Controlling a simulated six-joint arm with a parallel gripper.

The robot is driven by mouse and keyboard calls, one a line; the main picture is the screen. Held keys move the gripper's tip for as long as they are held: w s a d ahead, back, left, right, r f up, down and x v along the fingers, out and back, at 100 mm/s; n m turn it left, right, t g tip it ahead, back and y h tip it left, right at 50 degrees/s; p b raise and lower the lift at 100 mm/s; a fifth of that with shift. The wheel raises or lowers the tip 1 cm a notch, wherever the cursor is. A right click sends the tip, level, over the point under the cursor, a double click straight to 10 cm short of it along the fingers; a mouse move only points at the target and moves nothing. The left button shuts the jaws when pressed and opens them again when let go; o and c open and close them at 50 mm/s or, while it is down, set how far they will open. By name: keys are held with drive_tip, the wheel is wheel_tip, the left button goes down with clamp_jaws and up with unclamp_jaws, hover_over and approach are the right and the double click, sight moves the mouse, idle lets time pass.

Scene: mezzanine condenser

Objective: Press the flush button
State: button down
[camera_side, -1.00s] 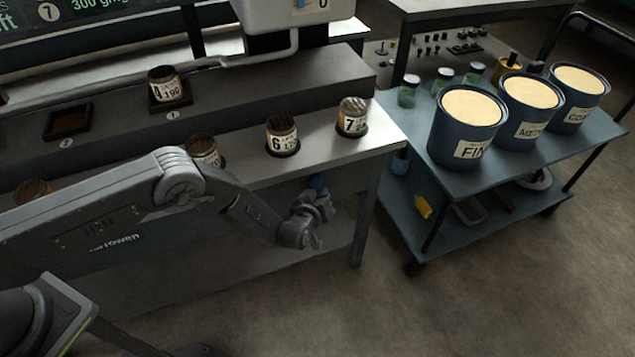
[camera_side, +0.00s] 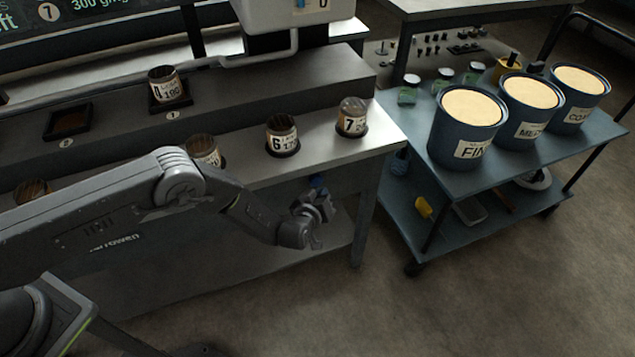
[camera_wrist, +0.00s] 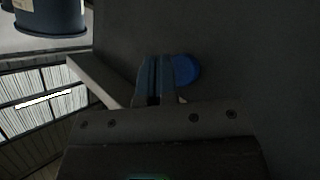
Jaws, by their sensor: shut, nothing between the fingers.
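A round blue button (camera_wrist: 187,70) sits on a dark grey surface in the wrist view, partly hidden behind my gripper's fingers. A small blue spot (camera_side: 318,182), apparently the same button, shows on the bench's front in the side view. My gripper (camera_wrist: 155,62) is shut and empty, its fingertips overlapping the button's left side. In the side view my gripper (camera_side: 318,197) is just below the blue spot, in front of the bench. I cannot tell whether the fingertips touch the button or whether it is pushed in.
The metal bench (camera_side: 235,172) carries several numbered jars, including jar 6 (camera_side: 282,135) and jar 7 (camera_side: 352,117). A blue cart (camera_side: 405,140) with large labelled tubs (camera_side: 467,125) stands to the right. The floor in front of the bench and cart is clear.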

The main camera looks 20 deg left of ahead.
drive_tip(key=shift+w+a, duration=0.1)
drive_tip(key=shift+w+a, duration=0.2)
drive_tip(key=shift+w+a, duration=0.35)
idle(0.9)
idle(0.4)
drive_tip(key=shift+s+d, duration=0.65)
drive_tip(key=shift+s+d, duration=1.75)
